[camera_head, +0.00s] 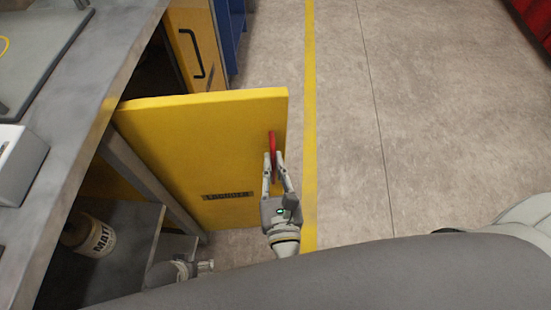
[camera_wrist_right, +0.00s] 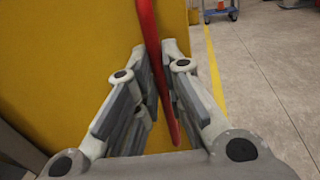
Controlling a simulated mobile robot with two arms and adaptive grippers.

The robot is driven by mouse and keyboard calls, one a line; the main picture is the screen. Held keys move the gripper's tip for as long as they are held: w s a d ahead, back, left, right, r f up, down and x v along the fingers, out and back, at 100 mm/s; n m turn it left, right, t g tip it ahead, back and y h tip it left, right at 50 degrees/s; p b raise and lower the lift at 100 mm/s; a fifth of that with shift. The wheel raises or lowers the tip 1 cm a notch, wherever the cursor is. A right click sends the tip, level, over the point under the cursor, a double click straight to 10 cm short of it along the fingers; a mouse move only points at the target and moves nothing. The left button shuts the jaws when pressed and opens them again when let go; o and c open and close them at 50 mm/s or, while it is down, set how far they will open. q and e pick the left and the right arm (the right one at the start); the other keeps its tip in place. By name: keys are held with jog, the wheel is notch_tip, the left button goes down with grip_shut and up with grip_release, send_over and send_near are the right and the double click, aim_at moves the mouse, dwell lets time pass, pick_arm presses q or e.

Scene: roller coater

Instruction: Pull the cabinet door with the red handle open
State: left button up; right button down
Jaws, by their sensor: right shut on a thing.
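The yellow cabinet door (camera_head: 190,140) stands swung out from the grey workbench, with the cabinet's dark inside showing to its left. It also fills the left of the right wrist view (camera_wrist_right: 70,60). The red handle (camera_head: 272,143) is near the door's free edge. In the right wrist view the red handle (camera_wrist_right: 152,45) runs down between the fingers. My right gripper (camera_head: 274,160) is shut on the handle. A grey jointed part low at the left (camera_head: 180,272) looks like my left gripper, but its fingers are not clear.
The grey workbench (camera_head: 75,75) runs along the left. A can (camera_head: 90,236) stands on the cabinet's shelf. Another yellow front with a black handle (camera_head: 195,50) is farther back. The concrete floor (camera_head: 430,130) to the right is clear. A blue cart (camera_wrist_right: 219,10) stands far off.

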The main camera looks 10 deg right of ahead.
jog(key=shift+s+a, duration=0.3)
jog(key=shift+a, duration=0.05)
jog(key=c, duration=1.5)
grip_release()
jog(key=shift+w+a, duration=0.1)
jog(key=shift+a, duration=0.05)
jog(key=s, duration=0.8)
jog(key=s+a, duration=0.1)
jog(key=s, duration=0.3)
